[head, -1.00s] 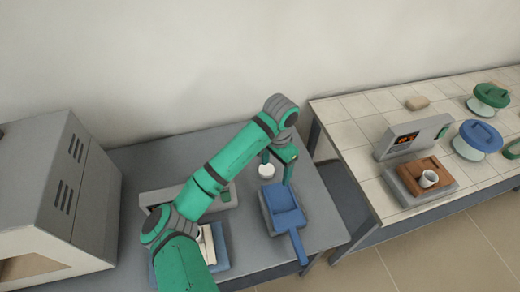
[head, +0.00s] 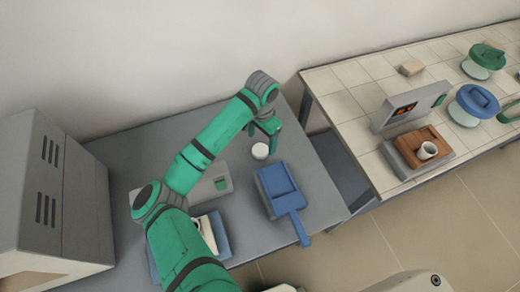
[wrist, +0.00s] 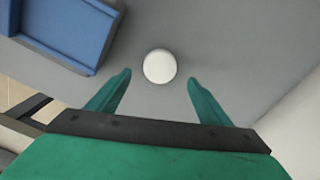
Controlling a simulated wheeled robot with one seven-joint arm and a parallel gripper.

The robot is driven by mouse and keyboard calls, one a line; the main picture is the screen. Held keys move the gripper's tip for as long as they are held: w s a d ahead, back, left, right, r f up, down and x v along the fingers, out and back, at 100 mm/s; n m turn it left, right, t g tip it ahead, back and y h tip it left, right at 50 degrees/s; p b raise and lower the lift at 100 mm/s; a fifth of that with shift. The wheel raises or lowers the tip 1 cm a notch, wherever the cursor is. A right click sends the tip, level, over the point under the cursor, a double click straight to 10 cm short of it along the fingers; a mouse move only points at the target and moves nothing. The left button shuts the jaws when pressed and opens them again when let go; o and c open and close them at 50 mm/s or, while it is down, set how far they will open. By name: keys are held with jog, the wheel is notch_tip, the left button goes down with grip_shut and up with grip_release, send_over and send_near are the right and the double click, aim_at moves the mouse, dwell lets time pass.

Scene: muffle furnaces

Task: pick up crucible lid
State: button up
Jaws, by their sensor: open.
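The crucible lid (head: 260,151) is a small white round piece on the grey table. In the wrist view the lid (wrist: 159,66) is a plain white disc just beyond the fingertips, centred between them and not touched. My gripper (head: 268,138) is by the lid at the end of the green arm. In the wrist view my gripper (wrist: 157,78) is open and empty, one green finger to each side of the lid's line. Its height above the table is hard to tell.
A grey device (head: 208,188) and a blue tray stand left, partly behind my arm. A furnace (head: 45,190) is at far left.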

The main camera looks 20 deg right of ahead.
aim_at(260, 150)
jog(key=shift+s+a+f, duration=0.1)
jog(key=shift+a+f, duration=0.05)
jog(key=shift+f, duration=1.05)
jog(key=shift+s+a+f, duration=0.1)
jog(key=shift+f, duration=1.05)
jog(key=c, duration=1.1)
